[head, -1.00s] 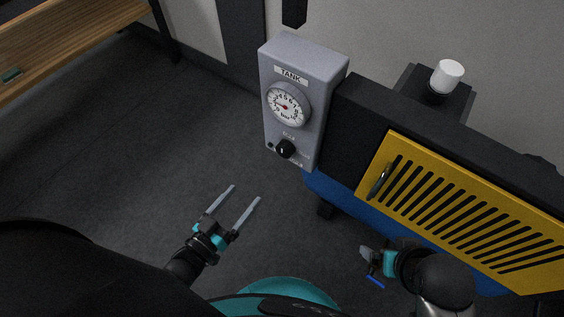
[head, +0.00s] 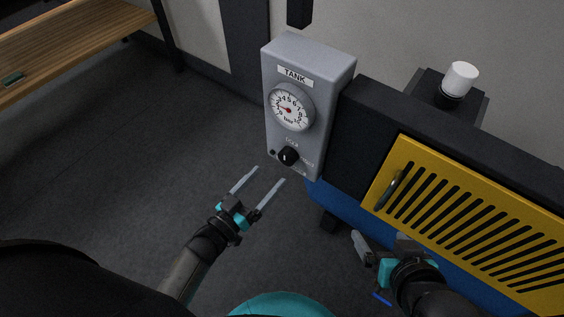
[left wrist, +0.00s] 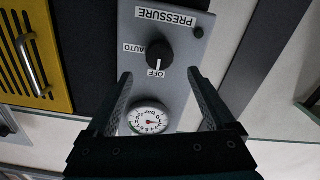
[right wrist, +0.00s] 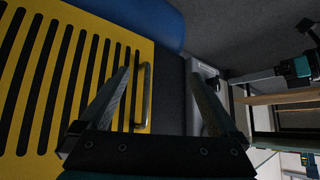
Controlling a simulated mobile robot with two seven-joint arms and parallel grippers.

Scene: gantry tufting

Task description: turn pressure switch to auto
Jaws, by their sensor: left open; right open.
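The black pressure switch knob (head: 288,157) is low on the front of the grey TANK box (head: 319,123). In the left wrist view the knob (left wrist: 160,56) has a white mark toward the OFF label, with AUTO to its left. My left gripper (head: 270,174) is open and empty, its fingertips just short of the box and apart from the knob. In the left wrist view its fingers frame the gauge and knob. My right gripper (right wrist: 160,73) is open and empty by the yellow grille; it shows low right in the head view.
A round pressure gauge (head: 292,107) sits above the knob. A wooden bench (head: 70,40) stands at the far left. The dark floor between is clear.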

